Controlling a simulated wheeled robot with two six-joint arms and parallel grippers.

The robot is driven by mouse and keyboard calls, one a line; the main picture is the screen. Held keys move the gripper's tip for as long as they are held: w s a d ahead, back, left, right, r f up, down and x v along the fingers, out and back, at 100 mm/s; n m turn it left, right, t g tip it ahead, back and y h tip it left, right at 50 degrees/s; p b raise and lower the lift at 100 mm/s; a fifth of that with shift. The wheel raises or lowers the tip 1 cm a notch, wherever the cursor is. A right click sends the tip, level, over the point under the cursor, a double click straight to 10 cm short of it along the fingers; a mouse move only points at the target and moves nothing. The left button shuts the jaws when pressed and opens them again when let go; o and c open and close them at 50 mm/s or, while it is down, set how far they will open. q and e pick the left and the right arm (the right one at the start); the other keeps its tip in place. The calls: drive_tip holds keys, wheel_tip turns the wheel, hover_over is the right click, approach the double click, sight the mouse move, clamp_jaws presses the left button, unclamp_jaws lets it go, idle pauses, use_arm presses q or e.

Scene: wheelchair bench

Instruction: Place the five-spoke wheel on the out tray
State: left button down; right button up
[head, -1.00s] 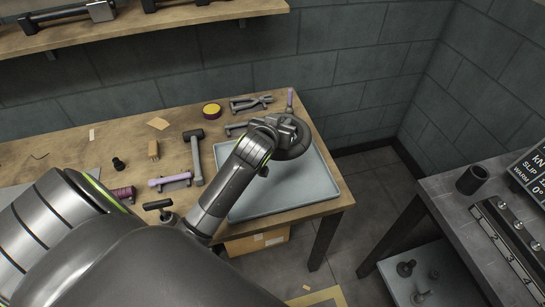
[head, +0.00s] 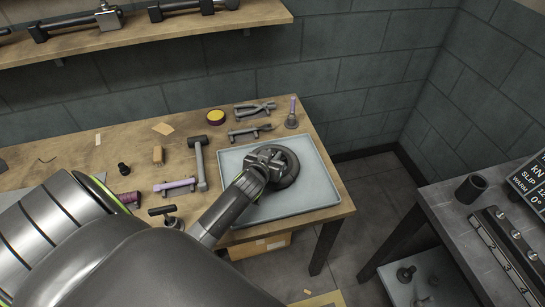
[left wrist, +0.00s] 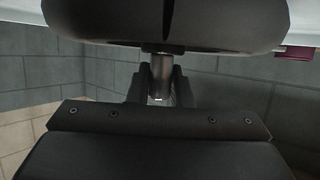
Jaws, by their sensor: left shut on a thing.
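The dark wheel (head: 288,168) is over the middle of the pale grey out tray (head: 318,190) in the head view. My left gripper (head: 268,160) is shut on the wheel at its hub side. The wheel looks very low over the tray; I cannot tell whether it touches. Its spokes are mostly hidden by the gripper. In the left wrist view the wheel (left wrist: 165,22) fills the top as a dark round shape, with a grey shaft (left wrist: 162,75) between the fingers. My right gripper is not in view.
A hammer (head: 199,160), pliers (head: 255,107), a yellow-topped tin (head: 215,117) and a purple-handled tool (head: 175,185) lie left of and behind the tray. A shelf (head: 180,38) hangs above. A darker bench (head: 450,215) stands at the right, across a floor gap.

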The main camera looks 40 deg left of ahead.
use_arm(q)
drive_tip(key=shift+f, duration=0.15)
drive_tip(key=shift+f, duration=0.15)
drive_tip(key=c, duration=1.3)
unclamp_jaws()
drive_tip(key=v, duration=1.2)
